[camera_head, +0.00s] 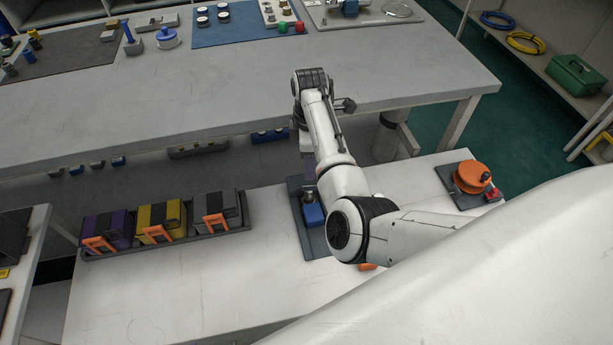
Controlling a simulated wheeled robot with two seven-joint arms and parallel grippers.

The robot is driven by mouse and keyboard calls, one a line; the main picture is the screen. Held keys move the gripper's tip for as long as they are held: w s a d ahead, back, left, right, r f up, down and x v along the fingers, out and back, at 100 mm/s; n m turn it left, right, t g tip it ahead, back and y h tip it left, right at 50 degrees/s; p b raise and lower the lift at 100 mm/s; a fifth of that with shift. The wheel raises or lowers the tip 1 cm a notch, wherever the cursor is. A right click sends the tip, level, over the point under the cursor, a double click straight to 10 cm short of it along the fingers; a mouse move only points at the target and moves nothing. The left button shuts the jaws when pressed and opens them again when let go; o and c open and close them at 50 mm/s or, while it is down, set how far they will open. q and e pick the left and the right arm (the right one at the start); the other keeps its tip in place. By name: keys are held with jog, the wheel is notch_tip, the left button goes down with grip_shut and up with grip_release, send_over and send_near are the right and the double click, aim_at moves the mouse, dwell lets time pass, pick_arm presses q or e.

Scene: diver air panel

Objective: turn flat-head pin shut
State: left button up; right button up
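My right arm comes in from the lower right, reaches up over the near white table and bends down at the wrist. My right gripper (309,188) is mostly hidden behind my forearm, over a dark base plate (317,245). A blue block (313,215) with a grey metal part on top stands on this plate, close to the gripper. I cannot tell whether they touch. I cannot make out the flat-head pin; the forearm covers much of the plate. Whether the gripper is open or shut does not show. My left gripper is not in view.
A dark tray (166,242) with purple, yellow and grey cases stands at left on the near table (235,290). An orange reel (471,177) sits on a plate at right. Behind is a grey bench (200,95) with mats and small parts. The near table's front left is clear.

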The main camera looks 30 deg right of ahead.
notch_tip(320, 180, down, 8)
jog(key=shift+r+b, duration=0.25)
jog(key=shift+b, duration=0.4)
grip_shut()
